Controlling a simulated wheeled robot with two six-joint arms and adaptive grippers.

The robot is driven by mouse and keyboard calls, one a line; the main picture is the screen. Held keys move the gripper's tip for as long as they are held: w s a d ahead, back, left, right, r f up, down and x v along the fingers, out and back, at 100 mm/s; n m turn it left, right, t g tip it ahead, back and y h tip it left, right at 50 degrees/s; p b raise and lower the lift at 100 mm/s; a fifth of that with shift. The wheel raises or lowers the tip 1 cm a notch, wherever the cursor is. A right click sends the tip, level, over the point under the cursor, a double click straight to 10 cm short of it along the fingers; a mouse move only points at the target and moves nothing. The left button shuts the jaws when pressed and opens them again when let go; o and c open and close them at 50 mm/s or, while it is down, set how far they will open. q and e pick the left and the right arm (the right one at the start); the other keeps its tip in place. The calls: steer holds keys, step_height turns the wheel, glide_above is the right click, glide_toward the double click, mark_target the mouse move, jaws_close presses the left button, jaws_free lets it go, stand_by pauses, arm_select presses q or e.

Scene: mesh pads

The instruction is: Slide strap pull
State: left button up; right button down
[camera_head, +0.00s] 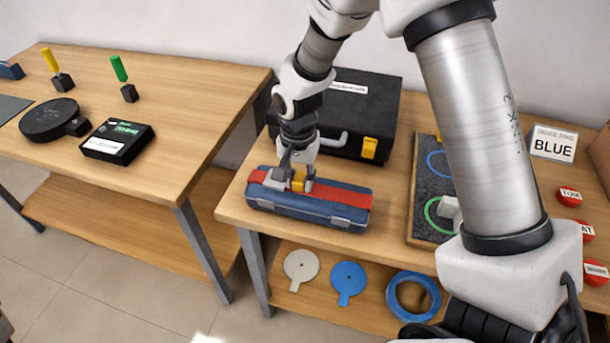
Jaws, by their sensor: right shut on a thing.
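A dark blue case (310,208) with grey latches lies near the front left edge of the right-hand table. A red strap (345,195) runs along its top. A yellow strap pull (298,183) sits on the strap toward its left part. My right gripper (297,176) reaches down from above and is shut on the yellow pull. The fingers partly hide the pull and the strap under it. My left gripper is not in view.
A black hard case (365,105) with a yellow latch stands close behind the blue case. A dark board (428,165) with coloured rings lies to the right, partly hidden by my arm. Red pucks (570,197) and a BLUE sign (553,145) are farther right. A gap separates the left table (190,75).

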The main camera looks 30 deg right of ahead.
steer(key=shift+s+d, duration=0.1)
steer(key=c, duration=1.3)
jaws_free()
steer(key=o, duration=0.5)
steer(key=shift+d, duration=0.1)
steer(key=shift+c, duration=0.2)
steer(key=shift+f, duration=0.15)
